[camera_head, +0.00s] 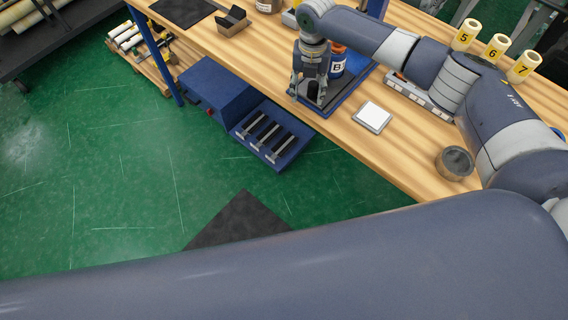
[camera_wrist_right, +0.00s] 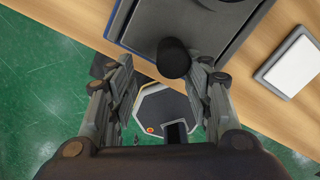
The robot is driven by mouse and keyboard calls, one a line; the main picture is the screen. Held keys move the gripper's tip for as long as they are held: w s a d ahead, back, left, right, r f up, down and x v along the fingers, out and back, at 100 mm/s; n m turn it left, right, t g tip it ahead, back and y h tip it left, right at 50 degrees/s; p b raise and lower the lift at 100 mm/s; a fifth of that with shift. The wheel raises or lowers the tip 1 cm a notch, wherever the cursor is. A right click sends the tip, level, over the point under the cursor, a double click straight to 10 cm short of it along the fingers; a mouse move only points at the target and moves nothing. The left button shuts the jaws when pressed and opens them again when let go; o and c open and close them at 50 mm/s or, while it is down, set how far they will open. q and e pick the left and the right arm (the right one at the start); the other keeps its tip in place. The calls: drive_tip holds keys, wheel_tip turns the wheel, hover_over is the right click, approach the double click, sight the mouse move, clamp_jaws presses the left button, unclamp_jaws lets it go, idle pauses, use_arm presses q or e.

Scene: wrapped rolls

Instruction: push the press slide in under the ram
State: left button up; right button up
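The press slide is a dark grey plate (camera_wrist_right: 225,20) with an upright black knob (camera_wrist_right: 173,58) near its front edge, seen in the right wrist view. It lies on a blue-edged base (camera_head: 358,82) at the table's front edge. My right gripper (camera_head: 310,97) points down over the slide's near left part. In the right wrist view my right gripper (camera_wrist_right: 163,68) has its fingers spread, with the knob between the tips, closer to the right-hand finger. Contact cannot be told. I cannot make out the ram. My left gripper is out of view.
A white square pad (camera_head: 372,117) and a grey cup (camera_head: 454,163) are on the table to the right. Yellow numbered tubes (camera_head: 498,46) stand at the back. A blue unit with a slotted tray (camera_head: 264,139) is below the table's edge. My arm fills the bottom.

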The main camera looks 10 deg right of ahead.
drive_tip(key=r, duration=0.1)
drive_tip(key=a+r, duration=0.1)
drive_tip(key=r+b, duration=0.1)
drive_tip(key=shift+s+a, duration=0.2)
drive_tip(key=shift+s, duration=0.15)
wheel_tip(320, 180, up, 8)
drive_tip(key=b, duration=0.2)
drive_tip(key=s+a+f+m+t+y, duration=0.1)
drive_tip(key=s+a+f+m, duration=0.2)
drive_tip(key=f, duration=0.6)
drive_tip(key=s+a+f+m+y, duration=0.1)
drive_tip(key=a+f+m, duration=0.35)
drive_tip(key=f, duration=0.35)
drive_tip(key=s+d+f+m, duration=0.1)
drive_tip(key=s+f+m, duration=0.2)
drive_tip(key=f, duration=0.3)
drive_tip(key=s+d+f+m+t, duration=0.1)
drive_tip(key=s+f+m, duration=0.1)
drive_tip(key=f+m, duration=0.4)
drive_tip(key=shift+s+f+y+p, duration=0.4)
